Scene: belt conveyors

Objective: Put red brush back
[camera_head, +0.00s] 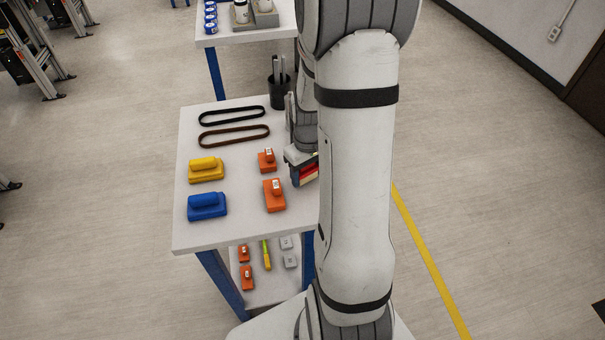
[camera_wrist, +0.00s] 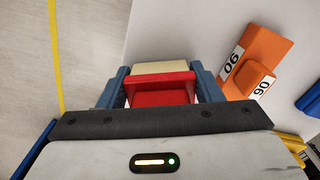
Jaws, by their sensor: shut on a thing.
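The red brush is between the blue-grey fingers of my gripper (camera_wrist: 160,70). In the wrist view its red body (camera_wrist: 162,90) spans the gap, and a cream-coloured part (camera_wrist: 165,70) shows beyond it. In the head view my gripper (camera_head: 300,158) is at the right side of the white tabletop (camera_head: 240,236), beside the orange blocks. A sliver of the red brush (camera_head: 304,175) shows below it there. My arm hides part of the brush and the table's right edge. I cannot tell whether the brush touches the tabletop.
A yellow brush (camera_head: 206,170) and a blue brush (camera_head: 207,206) stand at the table's left. Two orange blocks (camera_head: 274,195) lie between them and my gripper. Two belts (camera_head: 233,116) and a dark cup (camera_head: 279,92) are at the back. A lower shelf holds smaller items (camera_head: 266,255).

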